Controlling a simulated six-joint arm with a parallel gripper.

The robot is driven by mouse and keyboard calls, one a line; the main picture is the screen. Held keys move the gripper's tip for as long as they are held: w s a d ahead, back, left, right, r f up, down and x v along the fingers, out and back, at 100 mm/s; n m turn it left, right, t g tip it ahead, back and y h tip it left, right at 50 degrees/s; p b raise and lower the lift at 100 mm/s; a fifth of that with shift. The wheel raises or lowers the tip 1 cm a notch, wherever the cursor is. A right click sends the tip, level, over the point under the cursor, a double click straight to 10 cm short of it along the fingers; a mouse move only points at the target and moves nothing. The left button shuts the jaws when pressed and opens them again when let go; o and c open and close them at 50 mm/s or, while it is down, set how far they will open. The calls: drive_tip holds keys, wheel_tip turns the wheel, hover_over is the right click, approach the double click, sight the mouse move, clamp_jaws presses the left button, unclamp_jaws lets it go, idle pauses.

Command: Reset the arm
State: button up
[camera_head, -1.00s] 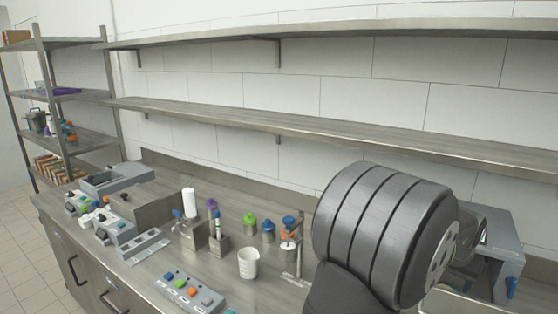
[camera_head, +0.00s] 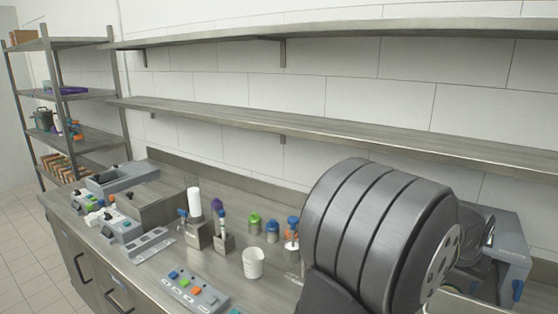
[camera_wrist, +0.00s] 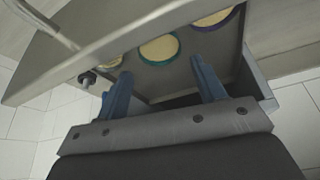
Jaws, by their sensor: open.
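My gripper (camera_wrist: 163,90) shows in the wrist view with its two blue fingers spread apart and nothing between them. In that view it faces a grey metal box-like surface (camera_wrist: 185,78) that holds round pale discs with coloured rims, such as a teal-rimmed one (camera_wrist: 158,49) and a purple-rimmed one (camera_wrist: 213,20). In the head view, a large dark grey ribbed part of my arm fills the right foreground, and the fingers are hidden there.
A white cup (camera_head: 253,263) stands on the steel counter left of my arm. Several coloured-top bottles (camera_head: 255,224) stand behind it. A button panel (camera_head: 190,291) lies in front. Two long shelves (camera_head: 330,135) run along the wall. A grey machine (camera_head: 508,255) stands at right.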

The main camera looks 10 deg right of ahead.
sight(452, 288)
drive_tip(key=v, duration=0.7)
drive_tip(key=x, duration=1.2)
drive_tip(key=shift+f, duration=0.1)
wheel_tip(452, 288, up, 10)
drive_tip(key=s+n, duration=0.1)
drive_tip(key=s, duration=0.3)
drive_tip(key=s+a+r+n+t, duration=0.1)
drive_tip(key=s+n, duration=0.1)
drive_tip(key=s, duration=0.1)
drive_tip(key=s+r+n+y, duration=0.1)
drive_tip(key=s, duration=0.3)
drive_tip(key=shift+s+a+r, duration=0.15)
drive_tip(key=shift+s+r, duration=0.1)
drive_tip(key=shift+s, duration=0.05)
drive_tip(key=s+a+f+m+g+h, duration=0.1)
drive_tip(key=s+a+f+m, duration=0.3)
drive_tip(key=s+a, duration=0.4)
drive_tip(key=s+a+f+m+g+h, duration=0.1)
drive_tip(key=s+a+f+m, duration=0.4)
drive_tip(key=a, duration=0.8)
drive_tip(key=shift+s+a+f+g, duration=0.25)
drive_tip(key=shift+s+f+g, duration=0.15)
drive_tip(key=shift+s+f, duration=1.35)
drive_tip(key=shift+s+r, duration=0.35)
drive_tip(key=shift+r, duration=0.05)
